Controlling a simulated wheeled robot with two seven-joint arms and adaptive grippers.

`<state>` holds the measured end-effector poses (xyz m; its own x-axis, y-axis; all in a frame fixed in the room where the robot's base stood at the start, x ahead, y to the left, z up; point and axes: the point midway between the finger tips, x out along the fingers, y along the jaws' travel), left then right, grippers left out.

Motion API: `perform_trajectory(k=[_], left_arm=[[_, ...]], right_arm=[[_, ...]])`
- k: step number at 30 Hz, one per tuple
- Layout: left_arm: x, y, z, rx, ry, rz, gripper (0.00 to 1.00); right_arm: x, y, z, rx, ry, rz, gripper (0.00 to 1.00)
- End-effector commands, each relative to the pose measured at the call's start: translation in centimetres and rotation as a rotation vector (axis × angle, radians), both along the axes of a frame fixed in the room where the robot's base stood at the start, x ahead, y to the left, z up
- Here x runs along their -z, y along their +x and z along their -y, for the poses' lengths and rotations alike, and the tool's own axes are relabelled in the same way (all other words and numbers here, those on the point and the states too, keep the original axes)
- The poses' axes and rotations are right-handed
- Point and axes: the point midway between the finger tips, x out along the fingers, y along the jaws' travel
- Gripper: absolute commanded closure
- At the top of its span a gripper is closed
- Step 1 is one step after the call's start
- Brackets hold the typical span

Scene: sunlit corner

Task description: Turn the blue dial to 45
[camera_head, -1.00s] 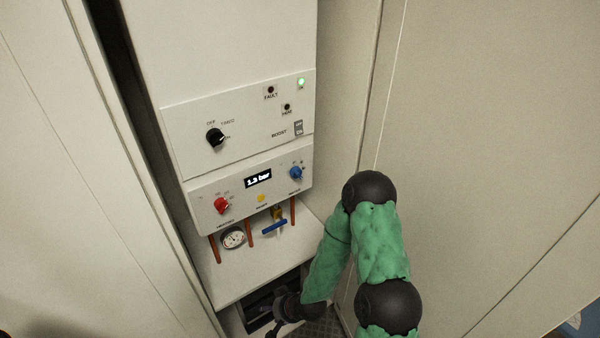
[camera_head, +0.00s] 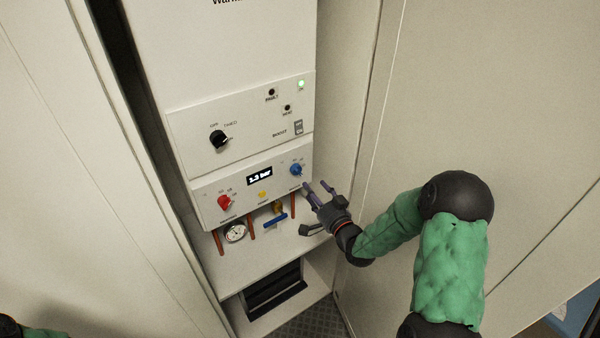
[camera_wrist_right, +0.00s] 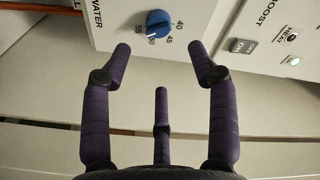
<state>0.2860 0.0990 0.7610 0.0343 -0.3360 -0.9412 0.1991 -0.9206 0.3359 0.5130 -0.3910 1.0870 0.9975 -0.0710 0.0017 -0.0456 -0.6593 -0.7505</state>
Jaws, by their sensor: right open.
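The blue dial (camera_head: 296,170) is on the right of the boiler's lower panel. It also shows at the top of the right wrist view (camera_wrist_right: 158,22), ringed by small numbers, with 40 and 45 to its right. A pale mark on its lower edge faces the label below it, away from the 45; I cannot read that label surely. My right gripper (camera_head: 318,188) is just below and right of the dial, open and empty. In the wrist view its spread fingers (camera_wrist_right: 160,50) point toward the dial, apart from it. My left gripper is out of view.
A red dial (camera_head: 224,203) and a display reading 1.3 bar (camera_head: 260,176) share the panel. A black knob (camera_head: 218,139) is above. A gauge (camera_head: 235,232), copper pipes and a blue valve lever (camera_head: 275,221) are below. A wall stands close on the right.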

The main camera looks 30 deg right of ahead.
Motion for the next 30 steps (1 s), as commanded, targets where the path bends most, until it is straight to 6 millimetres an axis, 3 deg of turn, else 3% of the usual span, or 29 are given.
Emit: perform_trajectory(k=[15,21,30], left_arm=[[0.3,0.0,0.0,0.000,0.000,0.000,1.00],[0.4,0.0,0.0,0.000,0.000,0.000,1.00],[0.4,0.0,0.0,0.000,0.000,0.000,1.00]], right_arm=[[0.0,8.3,0.5,-0.002,-0.001,-0.001,0.41],[0.0,9.5,0.6,-0.001,-0.001,-0.001,0.41],[0.0,9.6,0.6,0.000,-0.001,-0.001,0.43]])
